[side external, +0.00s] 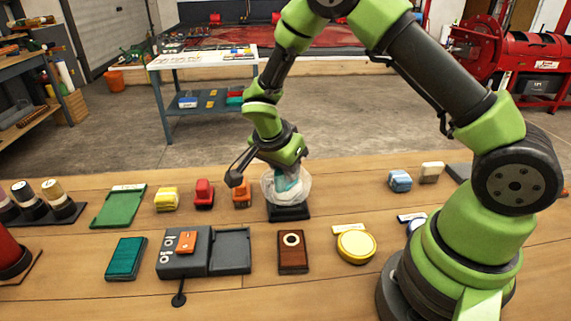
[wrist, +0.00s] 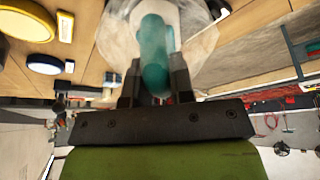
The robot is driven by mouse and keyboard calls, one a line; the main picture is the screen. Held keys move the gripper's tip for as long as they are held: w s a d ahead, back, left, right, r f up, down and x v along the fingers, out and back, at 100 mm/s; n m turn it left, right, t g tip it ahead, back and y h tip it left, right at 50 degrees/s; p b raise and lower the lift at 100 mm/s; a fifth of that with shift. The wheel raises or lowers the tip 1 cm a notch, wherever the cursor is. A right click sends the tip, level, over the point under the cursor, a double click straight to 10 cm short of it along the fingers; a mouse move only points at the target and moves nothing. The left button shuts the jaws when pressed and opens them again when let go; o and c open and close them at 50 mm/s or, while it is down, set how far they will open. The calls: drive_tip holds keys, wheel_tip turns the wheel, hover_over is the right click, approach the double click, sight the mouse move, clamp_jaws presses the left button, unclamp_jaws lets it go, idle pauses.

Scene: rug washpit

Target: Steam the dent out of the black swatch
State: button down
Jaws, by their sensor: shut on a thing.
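My gripper (side external: 286,168) points down near the middle of the bench. Its fingers are shut on a teal rounded tool (wrist: 155,50), which also shows in the side view (side external: 287,182). A translucent whitish shape (side external: 268,188) surrounds the tool's lower part; I cannot tell whether it is steam or a clear cover. Directly below is a black block-like base (side external: 288,213); the tool and whitish shape hide its top. I cannot tell for sure which dark item is the black swatch, and no dent is visible.
Yellow (side external: 167,199), red (side external: 204,193) and orange (side external: 242,194) blocks stand left of the gripper. In front are a grey two-part unit (side external: 196,262), a brown block (side external: 292,260) and a yellow round tin (side external: 356,246). Blue (side external: 400,181) and white (side external: 432,172) blocks stand right.

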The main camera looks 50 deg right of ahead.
drive_tip(key=shift+s+a, duration=0.6)
drive_tip(key=shift+a, duration=0.05)
drive_tip(key=shift+s+a+r, duration=0.1)
drive_tip(key=shift+r, duration=0.05)
wheel_tip(320, 180, up, 8)
idle(0.4)
